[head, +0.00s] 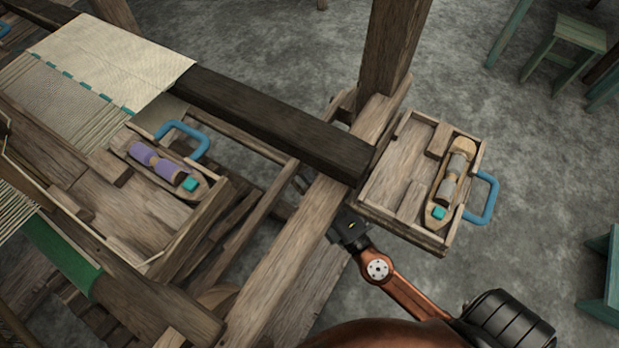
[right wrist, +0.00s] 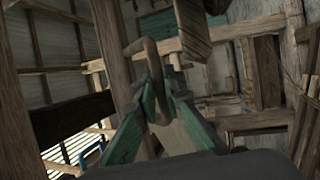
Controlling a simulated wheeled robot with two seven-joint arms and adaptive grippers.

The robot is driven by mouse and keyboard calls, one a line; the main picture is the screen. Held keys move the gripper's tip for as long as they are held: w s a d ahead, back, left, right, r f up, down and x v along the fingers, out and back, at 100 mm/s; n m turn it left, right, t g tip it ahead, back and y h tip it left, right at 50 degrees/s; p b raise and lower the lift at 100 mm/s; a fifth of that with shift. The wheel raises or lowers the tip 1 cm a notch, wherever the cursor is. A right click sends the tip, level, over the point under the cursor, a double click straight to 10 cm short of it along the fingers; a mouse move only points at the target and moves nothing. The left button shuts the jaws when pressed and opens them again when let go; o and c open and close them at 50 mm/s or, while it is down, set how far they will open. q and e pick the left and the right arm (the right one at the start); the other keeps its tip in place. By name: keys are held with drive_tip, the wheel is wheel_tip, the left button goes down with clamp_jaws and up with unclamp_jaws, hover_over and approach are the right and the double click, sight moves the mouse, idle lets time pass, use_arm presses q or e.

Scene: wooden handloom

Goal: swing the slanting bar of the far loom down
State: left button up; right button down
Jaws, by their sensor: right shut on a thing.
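In the right wrist view, a bent brown wooden bar (right wrist: 158,100) stands at a slant between the fingers of my right gripper (right wrist: 162,78). The fingers are closed on it from both sides. I take it for the slanting bar; its ends are partly hidden. In the head view, my right gripper (head: 302,184) reaches in low beside the loom's wooden rail (head: 290,255), and that rail hides most of it and what it holds. My left gripper is out of view.
A dark beam (head: 265,120) crosses above my right gripper. A tray with a blue handle (head: 486,198) and a shuttle (head: 452,180) juts out at right. Another shuttle (head: 160,168) lies in the left tray. Open grey floor (head: 540,270) is at right, with green stools (head: 567,50) beyond.

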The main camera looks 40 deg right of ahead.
drive_tip(key=shift+f, duration=0.25)
drive_tip(key=c, duration=2.2)
unclamp_jaws()
drive_tip(key=shift+d, duration=0.1)
drive_tip(key=shift+o, duration=0.9)
drive_tip(key=shift+s, duration=0.1)
drive_tip(key=v, duration=1.1)
drive_tip(key=shift+s, duration=0.4)
